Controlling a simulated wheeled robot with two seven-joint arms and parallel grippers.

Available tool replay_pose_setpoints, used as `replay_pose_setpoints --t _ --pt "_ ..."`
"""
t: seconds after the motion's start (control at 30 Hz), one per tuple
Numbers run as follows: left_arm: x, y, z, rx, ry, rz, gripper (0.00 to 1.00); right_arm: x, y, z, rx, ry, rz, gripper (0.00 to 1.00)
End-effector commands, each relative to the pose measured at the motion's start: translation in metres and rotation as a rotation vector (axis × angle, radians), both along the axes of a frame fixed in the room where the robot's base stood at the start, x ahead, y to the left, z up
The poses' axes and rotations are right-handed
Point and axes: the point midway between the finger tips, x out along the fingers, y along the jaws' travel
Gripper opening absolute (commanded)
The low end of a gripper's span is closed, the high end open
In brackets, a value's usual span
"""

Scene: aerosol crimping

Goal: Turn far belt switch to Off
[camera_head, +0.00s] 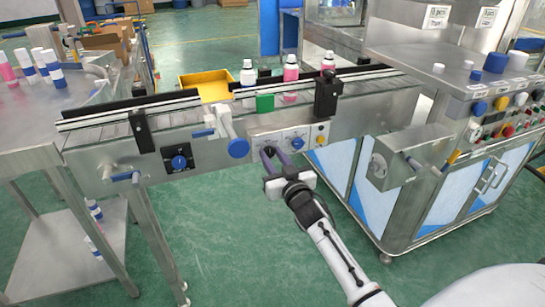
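A pale control panel (291,138) with a row of small dials and a blue knob is on the front of the conveyor. A separate black plate with a blue rotary switch (179,162) is further left on the same conveyor side. I cannot read any label that says which is the far belt switch, nor the setting of either. My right gripper (275,152) is at the lower left edge of the pale panel, its two fingers a little apart and pointing up at it. Contact with a dial cannot be made out. My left gripper is not in view.
The conveyor belt (110,128) carries white and pink bottles (290,72). A blue round handwheel (238,148) sticks out just left of my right gripper. A metal box (413,150) and a machine with many buttons stand at the right. A yellow tray (206,84) is behind the belt.

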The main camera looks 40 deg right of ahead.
Motion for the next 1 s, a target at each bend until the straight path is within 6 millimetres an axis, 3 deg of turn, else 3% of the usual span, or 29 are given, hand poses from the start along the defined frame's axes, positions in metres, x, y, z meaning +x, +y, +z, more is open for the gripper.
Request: replay_pose_setpoints --t 0.47,1.0 --pt "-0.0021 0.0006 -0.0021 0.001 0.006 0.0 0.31 -0.0002 0.0004 -0.0003 -0.1 0.025 0.0 0.05" --pt "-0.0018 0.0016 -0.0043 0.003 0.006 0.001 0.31 0.0001 0.0023 -0.0016 -0.547 0.132 0.001 0.05"
